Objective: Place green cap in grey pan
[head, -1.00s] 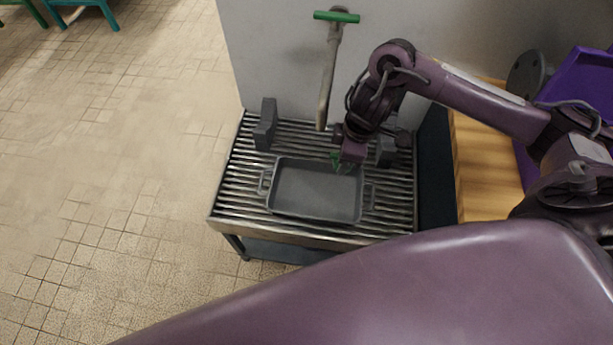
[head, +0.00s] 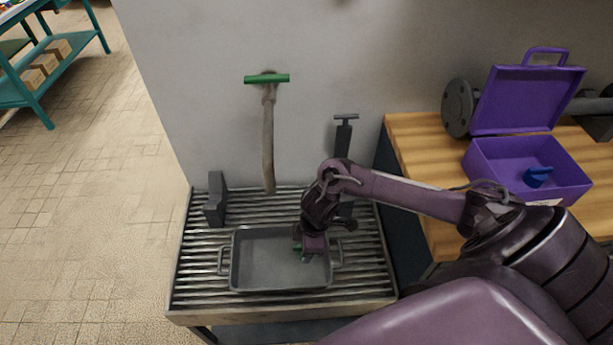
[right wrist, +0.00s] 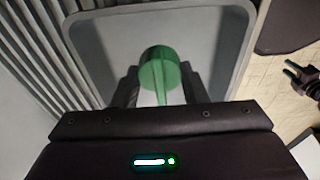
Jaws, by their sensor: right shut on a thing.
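The grey pan (head: 262,262) is rectangular with a handle at each end and sits on a slatted metal rack. It also fills the upper part of the right wrist view (right wrist: 215,45). My right gripper (head: 306,252) is over the right part of the pan, pointing down. It is shut on the green cap (right wrist: 160,70), which shows between the fingers in the right wrist view, with the pan floor behind it. I cannot tell whether the cap touches the pan floor. My left gripper is not in view in the head view.
The slatted rack (head: 190,270) bears a dark grey block (head: 215,200) at its back left. A green-handled tool (head: 268,140) is at the wall. Right of the rack, a wooden table (head: 420,150) holds an open purple case (head: 500,170) with a blue thing (head: 537,176) inside.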

